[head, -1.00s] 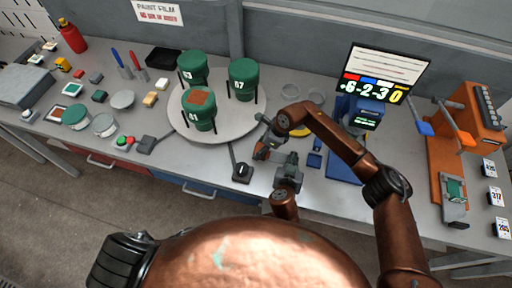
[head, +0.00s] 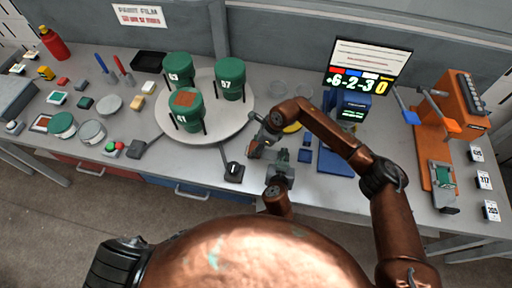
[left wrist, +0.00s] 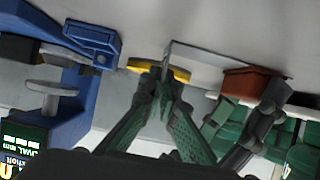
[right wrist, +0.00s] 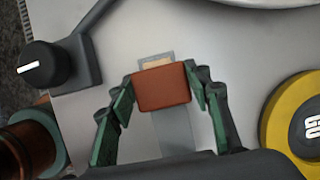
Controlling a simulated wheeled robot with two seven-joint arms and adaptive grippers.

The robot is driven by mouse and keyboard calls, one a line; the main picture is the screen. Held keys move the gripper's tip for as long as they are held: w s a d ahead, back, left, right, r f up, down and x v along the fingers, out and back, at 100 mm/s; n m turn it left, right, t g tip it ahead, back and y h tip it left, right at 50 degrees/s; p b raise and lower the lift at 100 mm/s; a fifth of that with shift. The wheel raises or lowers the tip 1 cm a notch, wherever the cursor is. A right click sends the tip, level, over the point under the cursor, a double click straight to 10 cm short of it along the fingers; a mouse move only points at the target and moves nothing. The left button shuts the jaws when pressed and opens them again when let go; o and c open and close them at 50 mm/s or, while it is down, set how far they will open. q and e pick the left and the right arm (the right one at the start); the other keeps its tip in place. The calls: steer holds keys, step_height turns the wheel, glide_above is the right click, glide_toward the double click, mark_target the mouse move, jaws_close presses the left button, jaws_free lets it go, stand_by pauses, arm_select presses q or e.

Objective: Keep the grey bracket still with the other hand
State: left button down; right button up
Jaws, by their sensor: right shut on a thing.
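The grey bracket is a thin strip; in the right wrist view (right wrist: 176,130) it runs beneath a red-brown block (right wrist: 161,87). In the left wrist view the bracket (left wrist: 215,58) stands edge-on beside the same block (left wrist: 250,84). My right gripper (right wrist: 162,88) is shut on the block, one finger on each side; it also shows in the head view (head: 260,146). My left gripper (left wrist: 163,74) has its fingertips close together at the bracket's free end. Whether they touch or pinch it is unclear. In the head view, the left gripper (head: 280,168) is just below the right one.
A yellow disc (right wrist: 305,125) lies just beyond the grippers. A black knob box (head: 232,172) is to their left. The turntable (head: 228,128) with green canisters stands behind left. A blue stand (head: 338,160) is on the right. Both arms are close together.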

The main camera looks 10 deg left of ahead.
mark_target(242, 150)
arm_select(q)
steer(key=shift+s+f, duration=0.1)
steer(key=shift+f, duration=0.15)
arm_select(e)
steer(key=shift+s+a+f, duration=0.1)
steer(key=shift+a, duration=1.9)
steer(key=shift+d, duration=0.1)
steer(key=shift+d, duration=2.35)
steer(key=shift+a+r, duration=0.1)
steer(key=shift+r, duration=0.55)
steer(key=shift+r, duration=0.15)
steer(key=shift+r, duration=3.4)
